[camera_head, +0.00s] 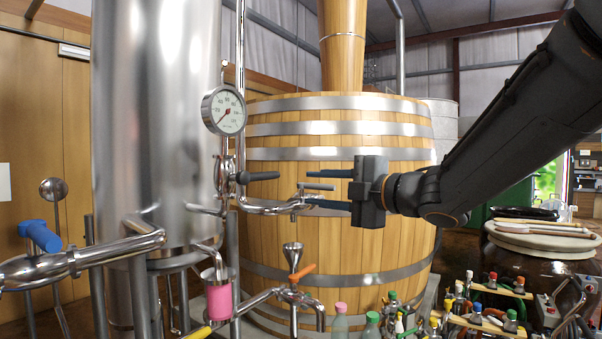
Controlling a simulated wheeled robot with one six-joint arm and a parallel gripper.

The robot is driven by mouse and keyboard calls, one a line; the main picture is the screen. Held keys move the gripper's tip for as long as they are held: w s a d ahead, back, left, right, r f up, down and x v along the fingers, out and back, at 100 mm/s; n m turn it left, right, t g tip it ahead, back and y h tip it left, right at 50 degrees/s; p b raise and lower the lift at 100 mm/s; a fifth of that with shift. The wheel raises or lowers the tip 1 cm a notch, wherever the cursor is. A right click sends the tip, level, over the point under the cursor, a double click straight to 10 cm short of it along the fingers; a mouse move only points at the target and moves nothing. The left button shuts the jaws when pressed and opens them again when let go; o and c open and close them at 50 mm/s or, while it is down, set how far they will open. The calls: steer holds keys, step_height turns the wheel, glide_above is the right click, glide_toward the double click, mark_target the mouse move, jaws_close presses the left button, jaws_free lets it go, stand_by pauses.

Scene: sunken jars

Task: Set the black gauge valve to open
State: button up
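The black gauge valve handle (258,176) sticks out horizontally to the right from a steel valve body (226,176) on a vertical pipe, so it lies across that pipe. A round white dial gauge (223,110) sits above it. My gripper (318,188) is to the right of the handle, in front of the wooden vat, with its fingers pointing left. The fingers are apart, one above the other, and a gap shows between their tips and the handle. A small steel tap with a grey lever (319,187) shows between the fingers; I cannot tell its depth.
A tall steel column (155,130) stands left of the valve, and the wooden vat (330,235) is behind. Below are an orange-handled valve (303,272), a funnel (292,256) and a pink cup (219,300). A blue-handled valve (40,236) is far left. Several bottles stand at the bottom right.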

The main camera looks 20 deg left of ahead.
mark_target(271, 175)
steer(key=shift+s+a+r+n+g+y, duration=0.25)
steer(key=shift+a+r+n+g, duration=0.25)
steer(key=shift+a, duration=1.2)
steer(key=shift+s+a+r+n+g+y, duration=0.25)
steer(key=shift+a+n, duration=0.3)
steer(key=shift+a, duration=1.2)
steer(key=shift+s+a+r+n+g+y, duration=0.2)
steer(key=shift+a+r+n+g, duration=0.3)
steer(key=shift+a, duration=1.2)
steer(key=shift+c, duration=0.4)
steer(key=shift+p, duration=0.35)
jaws_close()
